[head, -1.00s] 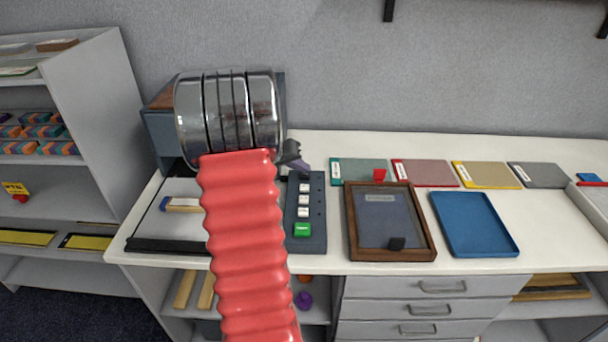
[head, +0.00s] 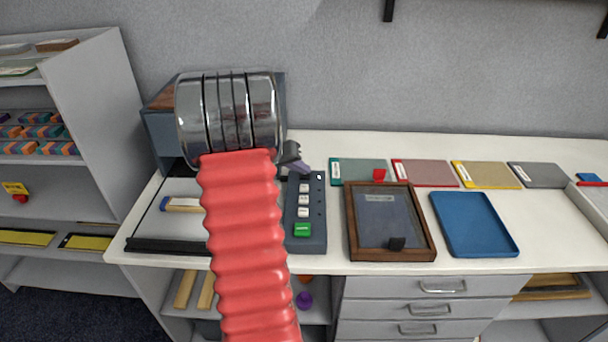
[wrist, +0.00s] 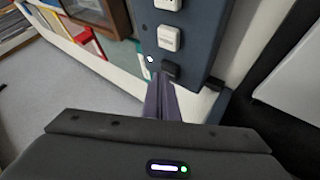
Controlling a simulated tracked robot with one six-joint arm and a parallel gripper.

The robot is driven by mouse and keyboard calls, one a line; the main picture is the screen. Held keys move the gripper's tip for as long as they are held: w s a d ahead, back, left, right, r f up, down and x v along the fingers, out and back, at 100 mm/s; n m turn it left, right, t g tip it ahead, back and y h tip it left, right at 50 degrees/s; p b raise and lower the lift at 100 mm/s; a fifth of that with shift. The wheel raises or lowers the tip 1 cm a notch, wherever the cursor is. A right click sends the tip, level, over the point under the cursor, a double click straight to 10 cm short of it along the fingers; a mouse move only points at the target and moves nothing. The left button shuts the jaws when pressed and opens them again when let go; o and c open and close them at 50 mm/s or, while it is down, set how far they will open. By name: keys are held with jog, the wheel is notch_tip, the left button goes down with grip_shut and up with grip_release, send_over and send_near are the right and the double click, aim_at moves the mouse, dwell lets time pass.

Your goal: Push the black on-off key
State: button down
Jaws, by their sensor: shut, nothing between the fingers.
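The black on-off key (wrist: 171,70) shows in the wrist view at the end of the dark key panel (wrist: 200,40), beyond a white key (wrist: 168,38). My gripper (wrist: 160,80) is shut and empty, its fingertips right beside the black key in the picture. I cannot tell whether they touch it. In the head view my gripper (head: 303,167) is over the far end of the panel (head: 318,215). There the black key is hidden or too small to make out. White keys (head: 303,200) and a green key (head: 302,230) run towards the near end.
A wooden-framed tray (head: 428,235) and a blue tray (head: 475,225) lie right of the panel. Coloured folders (head: 430,172) line the back. A flat black-edged board (head: 160,245) lies on the left. The wall (head: 450,80) rises behind the table.

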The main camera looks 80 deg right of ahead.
aim_at(302, 176)
jog(key=shift+r, duration=0.75)
jog(key=shift+r, duration=0.1)
jog(key=shift+r, duration=2.95)
